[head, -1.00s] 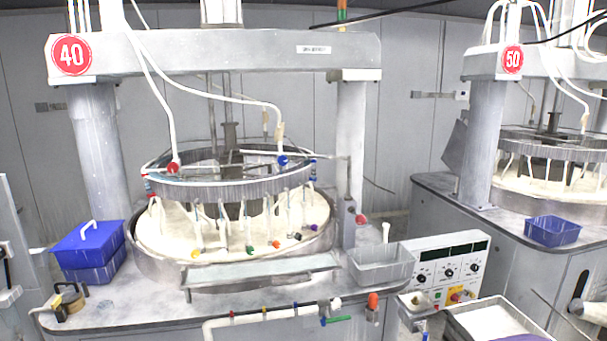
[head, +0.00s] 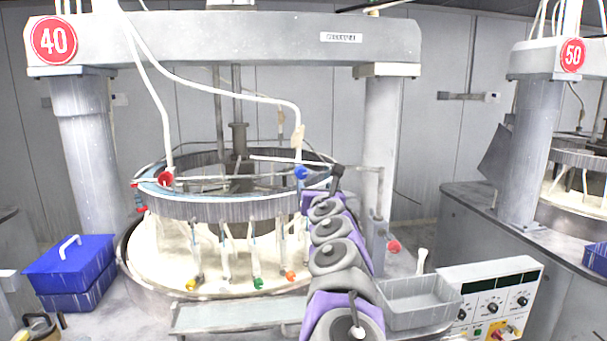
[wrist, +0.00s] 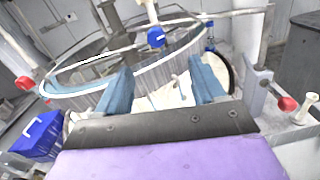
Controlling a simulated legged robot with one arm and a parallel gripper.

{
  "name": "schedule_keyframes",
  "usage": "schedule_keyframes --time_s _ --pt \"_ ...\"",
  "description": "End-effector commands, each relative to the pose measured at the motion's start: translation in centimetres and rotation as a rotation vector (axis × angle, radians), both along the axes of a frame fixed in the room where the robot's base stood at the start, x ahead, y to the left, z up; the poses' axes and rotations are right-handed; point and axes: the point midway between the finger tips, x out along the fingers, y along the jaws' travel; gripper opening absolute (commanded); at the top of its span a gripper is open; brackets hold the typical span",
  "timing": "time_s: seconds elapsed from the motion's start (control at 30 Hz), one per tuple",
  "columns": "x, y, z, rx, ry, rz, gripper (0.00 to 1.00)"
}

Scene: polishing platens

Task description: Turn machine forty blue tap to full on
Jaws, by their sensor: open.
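The blue tap (head: 302,173) hangs at the end of a white hose over the ring of machine 40, whose red sign (head: 54,40) is at upper left. In the wrist view the blue tap (wrist: 156,37) is above and beyond my gripper (wrist: 160,82), whose two blue fingers are spread apart with nothing held between them. In the head view my arm reaches up from the bottom and its end (head: 337,172) is close to the right of the tap in the picture. The exact gap cannot be told.
A red tap (head: 166,178) is on the ring's left, and another red knob (head: 394,247) is on the right post. Coloured taps hang below the ring. A grey tray (head: 420,303), control panel (head: 490,300) and blue box (head: 70,272) stand around the machine.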

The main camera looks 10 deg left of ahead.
Motion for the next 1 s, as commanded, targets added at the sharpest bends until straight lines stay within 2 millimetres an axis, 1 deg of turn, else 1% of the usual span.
schedule_keyframes --time_s 0.03,0.1,0.27,0.43,0.6,0.73,1.0 --pt "0.2 0.4 -0.5 -0.015 0.007 0.012 0.69" --pt "0.3 0.7 -0.8 -0.025 0.011 0.021 0.69" --pt "1.0 0.9 -0.7 -0.024 0.012 0.022 0.69" --pt "2.2 0.5 -0.6 -0.018 0.014 0.017 0.69" --pt "3.1 1.1 -0.3 -0.015 0.008 0.018 0.69" --pt "3.7 1.6 -0.5 -0.019 0.011 0.019 0.69" --pt "4.9 2.0 -0.5 -0.019 0.009 0.018 0.69"
